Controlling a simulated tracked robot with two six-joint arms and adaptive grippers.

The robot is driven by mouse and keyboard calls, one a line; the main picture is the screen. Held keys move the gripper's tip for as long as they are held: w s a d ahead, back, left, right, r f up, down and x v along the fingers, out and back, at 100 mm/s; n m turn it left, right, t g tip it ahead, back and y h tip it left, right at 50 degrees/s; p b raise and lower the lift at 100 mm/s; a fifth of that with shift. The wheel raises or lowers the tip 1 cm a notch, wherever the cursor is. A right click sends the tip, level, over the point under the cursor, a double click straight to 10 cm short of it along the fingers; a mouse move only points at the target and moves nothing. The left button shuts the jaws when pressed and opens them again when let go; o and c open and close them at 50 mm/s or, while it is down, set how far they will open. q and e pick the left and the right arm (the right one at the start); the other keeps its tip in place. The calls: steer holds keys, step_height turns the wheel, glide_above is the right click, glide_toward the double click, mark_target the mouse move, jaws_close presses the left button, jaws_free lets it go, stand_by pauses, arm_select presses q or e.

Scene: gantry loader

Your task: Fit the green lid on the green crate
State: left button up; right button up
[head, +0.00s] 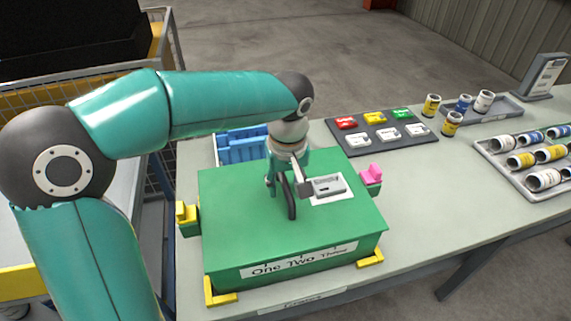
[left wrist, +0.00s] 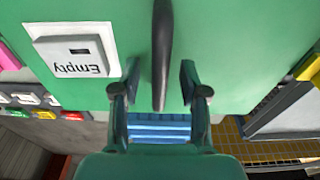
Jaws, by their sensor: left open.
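The green lid (head: 235,205) lies over the top of the green crate (head: 290,277), covering its opening; I cannot tell whether it is fully seated. A dark arched handle (head: 291,200) stands up from the lid. The crate's front bears a white label reading "One Two Three". My left gripper (head: 283,184) is above the lid at the handle. In the left wrist view my left gripper (left wrist: 158,82) is open, one finger on each side of the handle (left wrist: 162,50), with visible gaps. My right gripper is not in view.
Yellow corner brackets (head: 221,297) stand around the crate. A pink piece (head: 371,174) is at its right and a blue bin (head: 243,147) behind. A dark board with coloured blocks (head: 382,133) and trays of cans (head: 535,158) are further right. Bench surface right of the crate is clear.

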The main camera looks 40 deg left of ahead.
arm_select(q)
step_height(320, 180, up, 11)
steer(key=d, duration=0.1)
steer(key=shift+s, duration=0.45)
steer(key=shift+s, duration=0.1)
